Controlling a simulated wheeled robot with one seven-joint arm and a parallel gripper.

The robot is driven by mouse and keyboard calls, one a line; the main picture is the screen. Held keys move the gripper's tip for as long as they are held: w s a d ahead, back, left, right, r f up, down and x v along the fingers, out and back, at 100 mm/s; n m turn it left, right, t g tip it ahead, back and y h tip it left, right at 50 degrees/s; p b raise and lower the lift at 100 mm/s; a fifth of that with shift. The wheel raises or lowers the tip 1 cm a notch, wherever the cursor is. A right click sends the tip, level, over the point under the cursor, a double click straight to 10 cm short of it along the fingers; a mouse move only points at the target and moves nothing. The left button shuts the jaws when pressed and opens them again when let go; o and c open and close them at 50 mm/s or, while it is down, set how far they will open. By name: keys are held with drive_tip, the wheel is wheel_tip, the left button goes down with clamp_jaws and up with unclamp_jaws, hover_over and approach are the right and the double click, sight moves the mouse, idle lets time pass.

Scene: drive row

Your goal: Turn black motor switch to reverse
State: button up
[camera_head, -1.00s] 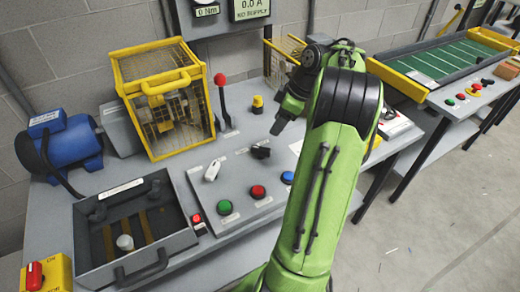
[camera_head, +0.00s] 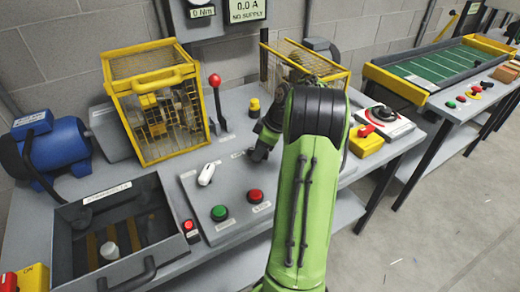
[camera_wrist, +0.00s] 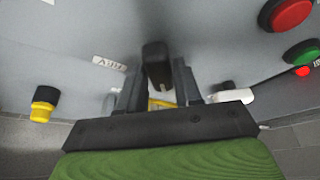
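The black motor switch (camera_wrist: 155,62) shows in the wrist view as a black upright handle on the grey panel. My gripper (camera_wrist: 160,80) is open, with one dark finger on each side of the handle's near end. I cannot tell whether either finger touches it. In the head view my gripper (camera_head: 264,146) is low over the panel at the switch, and the switch is hard to separate from the dark fingers. A white label (camera_wrist: 109,62) lies left of the handle; its lettering is upside down and unclear.
A white switch (camera_head: 206,174), a green button (camera_head: 219,213) and a red button (camera_head: 255,196) are close by on the panel. A red-knobbed lever (camera_head: 216,98) and yellow cages (camera_head: 155,100) stand behind. A red-handled yellow switch box (camera_head: 366,139) is to the right.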

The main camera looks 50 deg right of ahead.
clamp_jaws()
drive_tip(key=shift+m, duration=0.3)
drive_tip(key=m, duration=0.1)
drive_tip(key=m+h, duration=0.1)
drive_tip(key=shift+a+f+m+b, duration=0.1)
drive_tip(key=shift+a+m+b, duration=0.1)
drive_tip(key=shift+m+b, duration=0.2)
drive_tip(key=m+h, duration=0.1)
drive_tip(key=m, duration=0.2)
drive_tip(key=shift+a+m+h, duration=0.1)
drive_tip(key=shift+m+h, duration=0.2)
drive_tip(key=m+h, duration=0.1)
drive_tip(key=m, duration=0.1)
drive_tip(key=m+h, duration=0.1)
drive_tip(key=m, duration=0.2)
drive_tip(key=shift+a, duration=0.15)
drive_tip(key=m+g, duration=0.1)
drive_tip(key=m, duration=0.2)
drive_tip(key=m+g+h+p, duration=0.1)
drive_tip(key=m, duration=0.1)
drive_tip(key=shift+m, duration=0.4)
